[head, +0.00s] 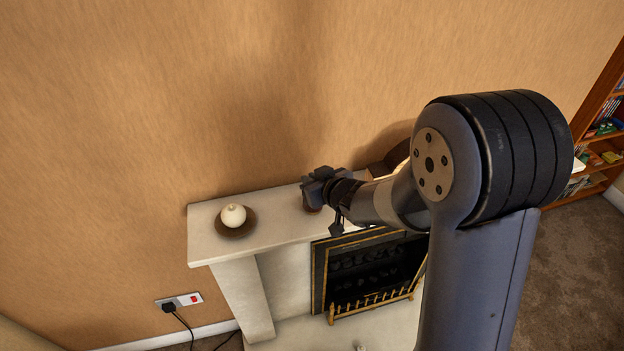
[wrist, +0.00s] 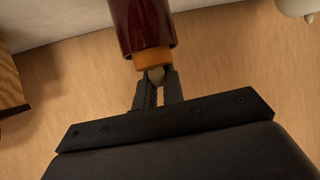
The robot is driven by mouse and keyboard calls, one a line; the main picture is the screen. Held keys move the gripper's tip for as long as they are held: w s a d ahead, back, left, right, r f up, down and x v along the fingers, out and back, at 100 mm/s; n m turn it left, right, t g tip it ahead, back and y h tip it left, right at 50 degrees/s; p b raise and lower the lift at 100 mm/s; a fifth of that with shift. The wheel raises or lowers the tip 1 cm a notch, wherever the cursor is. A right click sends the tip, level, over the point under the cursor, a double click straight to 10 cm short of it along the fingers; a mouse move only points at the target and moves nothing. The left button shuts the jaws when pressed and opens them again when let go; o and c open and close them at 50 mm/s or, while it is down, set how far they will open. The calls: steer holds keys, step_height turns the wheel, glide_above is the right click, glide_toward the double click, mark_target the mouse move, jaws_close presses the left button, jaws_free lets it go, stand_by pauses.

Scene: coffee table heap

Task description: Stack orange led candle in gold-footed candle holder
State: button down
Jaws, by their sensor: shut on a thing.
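The orange LED candle (wrist: 153,59) shows in the wrist view as a short orange band with a pale flame-like tip. My gripper (wrist: 157,84) is shut on that tip. The candle's other end is hidden by or inside a glossy dark red cylinder (wrist: 143,22), which looks like the candle holder; I see no gold foot. The orange band lines up with the cylinder's near end, and how deep the candle sits cannot be told. In the head view my gripper (head: 320,186) is over the mantelpiece, with a small brownish thing (head: 312,207) partly hidden under it.
The white mantelpiece (head: 268,222) runs along the tan wall. A round cream candle on a brown dish (head: 250,228) stands to the left, with bare shelf between. A dark brown object (head: 396,157) stands behind my arm. A fireplace (head: 365,270) is below.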

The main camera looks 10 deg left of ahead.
steer(key=shift+f, duration=0.25)
steer(key=c, duration=1.5)
jaws_free()
steer(key=shift+r, duration=0.1)
steer(key=shift+r, duration=0.25)
steer(key=p+v, duration=0.1)
steer(key=v, duration=1.1)
steer(key=shift+r+p, duration=0.1)
steer(key=shift+p, duration=0.2)
steer(key=shift+w, duration=0.1)
